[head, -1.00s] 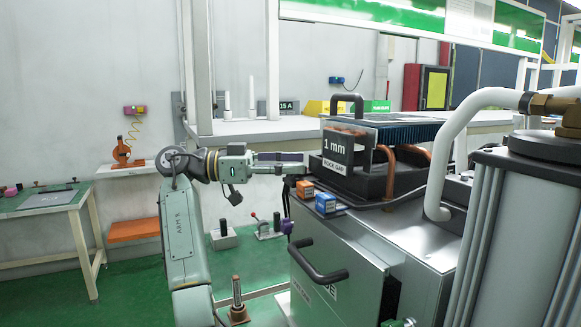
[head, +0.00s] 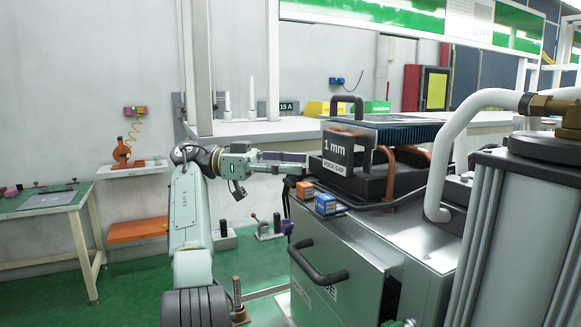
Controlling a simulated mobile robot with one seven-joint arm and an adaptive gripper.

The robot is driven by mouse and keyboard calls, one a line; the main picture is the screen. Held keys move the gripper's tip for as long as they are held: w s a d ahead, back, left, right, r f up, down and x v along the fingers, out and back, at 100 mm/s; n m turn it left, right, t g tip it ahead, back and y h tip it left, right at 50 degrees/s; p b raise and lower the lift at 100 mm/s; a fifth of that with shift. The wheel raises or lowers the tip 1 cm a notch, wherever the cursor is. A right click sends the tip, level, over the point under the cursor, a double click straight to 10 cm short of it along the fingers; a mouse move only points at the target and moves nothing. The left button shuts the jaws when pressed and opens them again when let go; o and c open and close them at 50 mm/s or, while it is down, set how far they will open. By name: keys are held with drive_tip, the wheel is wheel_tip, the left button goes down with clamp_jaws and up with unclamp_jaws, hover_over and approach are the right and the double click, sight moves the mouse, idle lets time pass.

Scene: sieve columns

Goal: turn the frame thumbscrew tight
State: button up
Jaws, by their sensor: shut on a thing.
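The black sieve frame (head: 350,152) with the "1 mm" sign sits on top of the silver machine (head: 345,245). A "ROCK GAP" label is on its front. My gripper (head: 300,164) reaches in from the left, level, with its fingertips at the left side of the frame. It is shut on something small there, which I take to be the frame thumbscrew. The thumbscrew itself is hidden by the fingers and too small to make out, so its seating cannot be seen.
An orange block (head: 305,190) and a blue block (head: 325,204) sit on the machine's near edge, just below my gripper. A black drawer handle (head: 318,263) juts out at the front. A big cylinder (head: 520,235) with a white pipe stands at right.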

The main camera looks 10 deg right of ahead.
drive_tip(key=o, duration=1.2)
drive_tip(key=shift+c, duration=0.2)
drive_tip(key=shift+n+t, duration=0.3)
drive_tip(key=shift+t, duration=0.1)
